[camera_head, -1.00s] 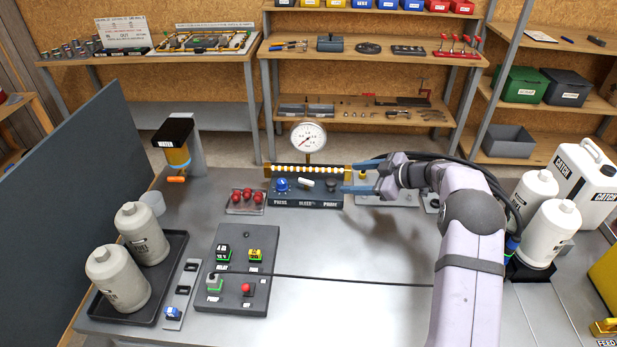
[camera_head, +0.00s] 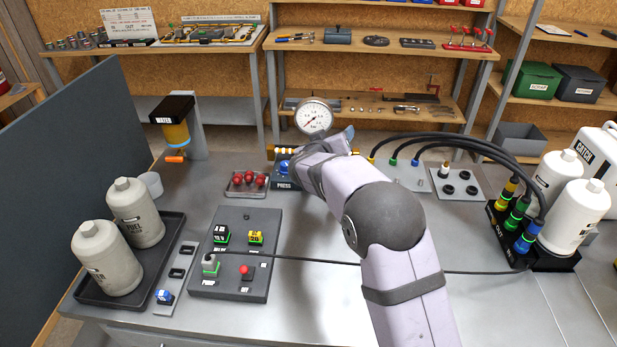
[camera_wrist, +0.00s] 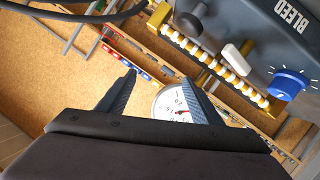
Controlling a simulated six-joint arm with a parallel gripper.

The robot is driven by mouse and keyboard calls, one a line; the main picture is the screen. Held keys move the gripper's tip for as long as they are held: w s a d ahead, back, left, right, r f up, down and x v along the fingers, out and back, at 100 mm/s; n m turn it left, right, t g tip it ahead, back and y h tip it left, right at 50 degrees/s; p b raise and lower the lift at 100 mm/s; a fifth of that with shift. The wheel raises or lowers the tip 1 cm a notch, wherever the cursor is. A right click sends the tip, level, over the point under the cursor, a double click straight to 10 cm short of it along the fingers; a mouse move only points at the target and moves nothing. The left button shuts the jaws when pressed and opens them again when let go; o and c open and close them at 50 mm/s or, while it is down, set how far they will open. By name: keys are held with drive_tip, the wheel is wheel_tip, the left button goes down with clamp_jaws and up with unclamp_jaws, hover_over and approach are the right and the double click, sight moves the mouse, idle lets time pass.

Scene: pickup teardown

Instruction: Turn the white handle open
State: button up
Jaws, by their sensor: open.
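The white handle (camera_wrist: 235,57) shows in the wrist view on the dark panel (camera_wrist: 250,25) marked BLEED. It lies beside the blue knob (camera_wrist: 288,85). In the head view my arm hides the handle, while part of the blue knob (camera_head: 285,168) shows at the arm's left. My gripper (camera_wrist: 158,76) is open, with nothing between its fingers. In the wrist view the handle lies to the right of both fingertips, apart from them. In the head view the gripper is mostly hidden behind my arm, near the gauge.
The round pressure gauge (camera_head: 314,116) stands close to my gripper; it also shows behind the fingers in the wrist view (camera_wrist: 172,103). A row of white beads (camera_wrist: 210,62) runs along the panel. Red knobs (camera_head: 248,179) sit left of the panel. Black hoses (camera_head: 450,140) arch at the right.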

drive_tip(key=s+a+f+m+g+h+b, duration=0.15)
drive_tip(key=s+a+f+m, duration=0.25)
drive_tip(key=s+a+m, duration=0.45)
drive_tip(key=shift+n, duration=0.65)
drive_tip(key=shift+f+p+x, duration=0.15)
drive_tip(key=shift+p+x, duration=0.55)
drive_tip(key=shift+x, duration=0.35)
drive_tip(key=shift+f+p+x, duration=0.15)
drive_tip(key=shift+p+x, duration=0.55)
drive_tip(key=shift+x, duration=0.35)
drive_tip(key=shift+w+d+f, duration=0.1)
drive_tip(key=shift+w+f, duration=0.3)
drive_tip(key=shift+w, duration=0.1)
drive_tip(key=c, duration=1.1)
drive_tip(key=shift+o, duration=0.2)
